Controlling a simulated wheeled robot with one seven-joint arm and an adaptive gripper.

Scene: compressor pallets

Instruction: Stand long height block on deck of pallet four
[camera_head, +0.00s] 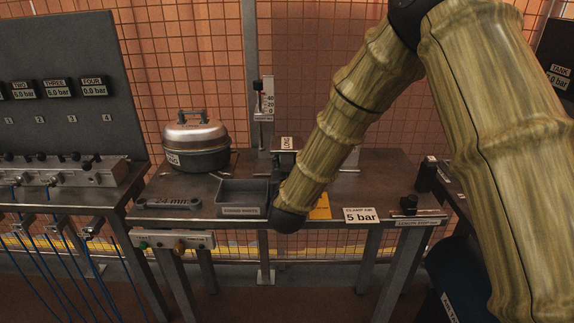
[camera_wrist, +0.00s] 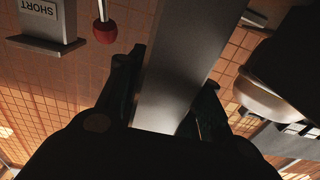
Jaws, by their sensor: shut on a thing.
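In the wrist view, a long flat grey metal bar (camera_wrist: 172,70), which looks like the long height block, runs between the two fingers of my gripper (camera_wrist: 160,105). The gripper is shut on it. The bar's far end runs out of the top of the picture, and no label shows on it. A grey block marked SHORT (camera_wrist: 45,22) is at the upper left, apart from my gripper. The head view does not show my gripper; my arm hides part of the bench. I cannot make out pallet four or its deck in either view.
The bench (camera_head: 370,180) holds a domed metal pot (camera_head: 195,140), a 24 mm piece (camera_head: 172,202), a grey tray (camera_head: 243,192) and an upright scale (camera_head: 266,100). A gauge panel (camera_head: 60,80) stands left. A red knob (camera_wrist: 105,31) is near the SHORT block.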

